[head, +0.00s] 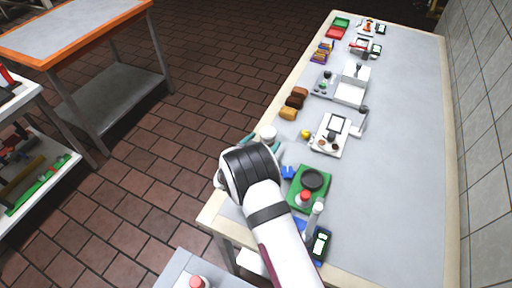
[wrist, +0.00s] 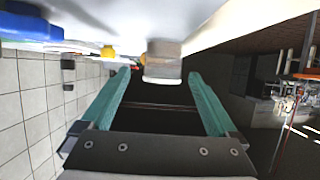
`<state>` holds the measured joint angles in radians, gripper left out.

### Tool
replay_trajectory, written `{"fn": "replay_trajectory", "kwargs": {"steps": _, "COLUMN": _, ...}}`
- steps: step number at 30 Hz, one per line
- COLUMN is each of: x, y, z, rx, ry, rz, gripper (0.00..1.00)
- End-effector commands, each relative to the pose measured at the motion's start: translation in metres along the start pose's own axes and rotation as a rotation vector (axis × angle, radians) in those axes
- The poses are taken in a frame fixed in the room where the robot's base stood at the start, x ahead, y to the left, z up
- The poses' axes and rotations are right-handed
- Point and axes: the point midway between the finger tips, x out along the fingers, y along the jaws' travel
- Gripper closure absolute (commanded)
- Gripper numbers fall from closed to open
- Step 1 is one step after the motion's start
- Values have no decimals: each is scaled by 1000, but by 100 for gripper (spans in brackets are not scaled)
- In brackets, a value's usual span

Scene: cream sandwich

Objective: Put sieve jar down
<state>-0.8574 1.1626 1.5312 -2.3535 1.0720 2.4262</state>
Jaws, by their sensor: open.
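The sieve jar (head: 268,132), a small pale jar with a whitish top, stands at the left edge of the table, just beyond my gripper in the head view. In the wrist view the picture is upside down, and the jar (wrist: 163,62) shows against the table between the fingertips. My gripper (head: 262,143) is open, with one teal finger on each side of the jar; the fingers (wrist: 163,72) look apart from it. My wrist hides part of the table edge near the jar.
A green board (head: 295,198) with a dark round disc (head: 312,180) and a red-topped bottle (head: 304,196) lies right of my arm. A blue item (head: 288,172) is close by. Brown bread pieces (head: 294,102) and a white device (head: 332,134) stand farther back. The table's right side is clear.

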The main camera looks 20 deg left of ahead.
Motion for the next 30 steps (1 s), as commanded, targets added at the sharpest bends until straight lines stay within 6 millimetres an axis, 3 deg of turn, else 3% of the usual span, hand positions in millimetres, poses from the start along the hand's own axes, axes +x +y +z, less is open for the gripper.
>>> {"fn": "replay_trajectory", "kwargs": {"steps": 3, "x": -32, "y": -1, "z": -1, "rx": -2, "ry": 1, "rz": -3, "gripper": 5}}
{"fn": "replay_trajectory", "kwargs": {"steps": 9, "x": -68, "y": -1, "z": -2, "rx": 0, "ry": 3, "rz": -2, "gripper": 5}}
{"fn": "replay_trajectory", "kwargs": {"steps": 15, "x": -75, "y": 0, "z": -2, "rx": 0, "ry": 3, "rz": 2, "gripper": 5}}
{"fn": "replay_trajectory", "kwargs": {"steps": 17, "x": -74, "y": 12, "z": -13, "rx": 1, "ry": 4, "rz": 36, "gripper": 5}}
{"fn": "replay_trajectory", "kwargs": {"steps": 20, "x": -74, "y": 81, "z": -58, "rx": -4, "ry": -24, "rz": 237, "gripper": 5}}
{"fn": "replay_trajectory", "kwargs": {"steps": 21, "x": -82, "y": 127, "z": -81, "rx": -7, "ry": -65, "rz": 362, "gripper": 5}}
{"fn": "replay_trajectory", "kwargs": {"steps": 23, "x": -109, "y": 207, "z": -106, "rx": -3, "ry": -186, "rz": 563, "gripper": 5}}
{"fn": "replay_trajectory", "kwargs": {"steps": 24, "x": -138, "y": 257, "z": -113, "rx": 11, "ry": -302, "rz": 680, "gripper": 5}}
{"fn": "replay_trajectory", "kwargs": {"steps": 26, "x": -196, "y": 321, "z": -109, "rx": 62, "ry": -531, "rz": 803, "gripper": 5}}
{"fn": "replay_trajectory", "kwargs": {"steps": 27, "x": -242, "y": 350, "z": -98, "rx": 119, "ry": -708, "rz": 828, "gripper": 5}}
{"fn": "replay_trajectory", "kwargs": {"steps": 28, "x": -276, "y": 362, "z": -87, "rx": 171, "ry": -835, "rz": 812, "gripper": 5}}
{"fn": "replay_trajectory", "kwargs": {"steps": 30, "x": -338, "y": 361, "z": -62, "rx": 296, "ry": -1062, "rz": 681, "gripper": 5}}
